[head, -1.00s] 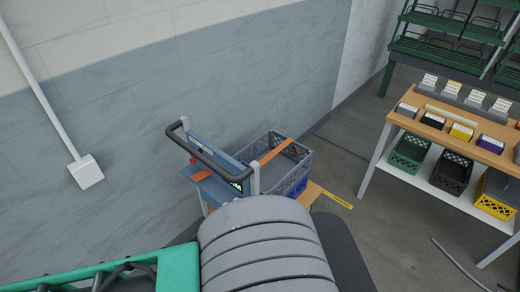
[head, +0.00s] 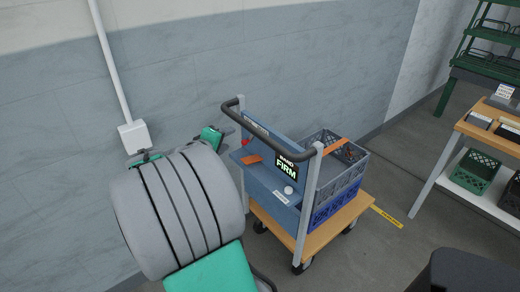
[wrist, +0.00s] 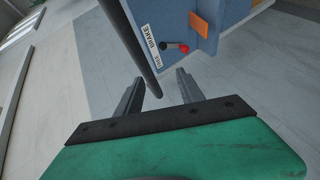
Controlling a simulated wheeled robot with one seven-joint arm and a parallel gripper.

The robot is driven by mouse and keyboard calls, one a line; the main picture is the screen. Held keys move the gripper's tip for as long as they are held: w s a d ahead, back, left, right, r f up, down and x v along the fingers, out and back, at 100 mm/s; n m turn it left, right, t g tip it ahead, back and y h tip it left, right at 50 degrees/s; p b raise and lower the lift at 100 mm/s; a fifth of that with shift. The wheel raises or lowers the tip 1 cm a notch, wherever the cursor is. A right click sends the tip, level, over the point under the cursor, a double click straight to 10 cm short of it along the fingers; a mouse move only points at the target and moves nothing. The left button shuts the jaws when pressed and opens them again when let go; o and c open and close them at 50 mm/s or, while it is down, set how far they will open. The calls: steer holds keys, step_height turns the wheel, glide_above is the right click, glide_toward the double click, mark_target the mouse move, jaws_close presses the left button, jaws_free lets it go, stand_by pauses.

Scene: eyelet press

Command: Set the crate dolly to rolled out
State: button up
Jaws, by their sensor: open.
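The crate dolly (head: 350,218) stands by the wall with a wooden deck, casters, a blue end panel (head: 270,180) and a dark push handle (head: 290,150). A grey crate over a blue crate (head: 338,205) sits on it under an orange strap. A small red-knobbed lever (wrist: 176,46) is on the panel beside a label that appears to read "BRAKE". My gripper (wrist: 160,78) is open and empty; in the wrist view the dark handle bar (wrist: 130,40) runs down between its fingers in the picture. Contact cannot be told. In the head view my arm partly hides the gripper near the handle's left end.
A wall box with a white pipe (head: 133,137) is at the left. A yellow floor label (head: 387,217) lies right of the dolly. A workbench (head: 472,130) with bins and a green rack (head: 485,50) stand at the right.

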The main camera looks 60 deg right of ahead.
mark_target(252, 132)
steer(key=s+d, duration=0.1)
steer(key=d, duration=0.1)
steer(key=s+d+g+h, duration=0.1)
steer(key=s+d, duration=0.1)
steer(key=s+d+g+h, duration=0.1)
steer(key=s+d, duration=0.1)
steer(key=shift+n, duration=0.4)
steer(key=x, duration=0.6)
steer(key=shift+d, duration=0.2)
steer(key=shift+w, duration=0.1)
steer(key=shift+c, duration=0.2)
steer(key=shift+f, duration=0.1)
jaws_close()
